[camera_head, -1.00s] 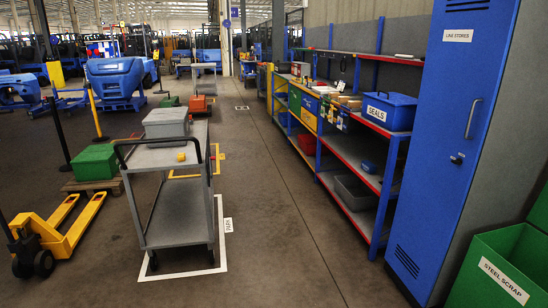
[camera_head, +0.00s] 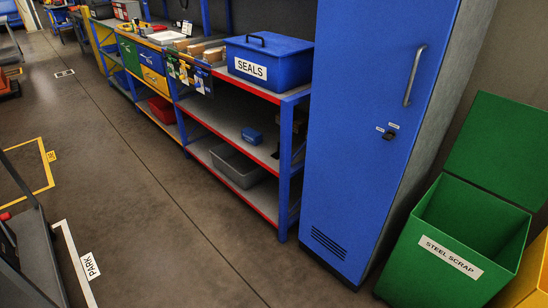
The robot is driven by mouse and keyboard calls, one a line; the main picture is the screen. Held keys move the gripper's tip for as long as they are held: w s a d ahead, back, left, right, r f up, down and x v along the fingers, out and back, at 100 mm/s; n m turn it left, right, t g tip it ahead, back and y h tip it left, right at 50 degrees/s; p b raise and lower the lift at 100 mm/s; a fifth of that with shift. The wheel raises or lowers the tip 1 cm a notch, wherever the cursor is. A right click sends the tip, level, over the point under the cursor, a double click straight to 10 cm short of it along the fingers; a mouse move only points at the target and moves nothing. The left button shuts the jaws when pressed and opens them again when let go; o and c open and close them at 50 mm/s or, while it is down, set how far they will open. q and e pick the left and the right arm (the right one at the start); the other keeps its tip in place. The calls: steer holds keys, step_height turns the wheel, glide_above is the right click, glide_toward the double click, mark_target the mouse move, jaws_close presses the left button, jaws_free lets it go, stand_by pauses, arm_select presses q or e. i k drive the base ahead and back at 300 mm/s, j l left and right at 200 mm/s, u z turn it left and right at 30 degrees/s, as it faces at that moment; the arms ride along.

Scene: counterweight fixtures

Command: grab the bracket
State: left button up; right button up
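I cannot pick out a bracket for certain. A small dark object (camera_head: 276,155) stands on the middle shelf near the front blue post, too dim to name. A small blue box (camera_head: 252,135) lies to its left on the same shelf. Neither of my grippers is in view.
The blue and red shelving (camera_head: 228,124) carries a blue SEALS box (camera_head: 268,66) on top and a grey bin (camera_head: 238,164) on the bottom shelf. Right of it stand a shut blue locker (camera_head: 350,130) and an open green STEEL SCRAP bin (camera_head: 440,255). Bare floor (camera_head: 150,200) lies in front.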

mark_target(276, 155)
steer(key=i+z, duration=0.15)
steer(key=z, duration=0.3)
steer(key=i+j+z, duration=0.2)
steer(key=z, duration=0.2)
steer(key=i+j+z, duration=0.15)
steer(key=j+z, duration=0.25)
steer(key=i+j+z, duration=0.1)
steer(key=j+z, duration=0.15)
steer(key=z, duration=0.15)
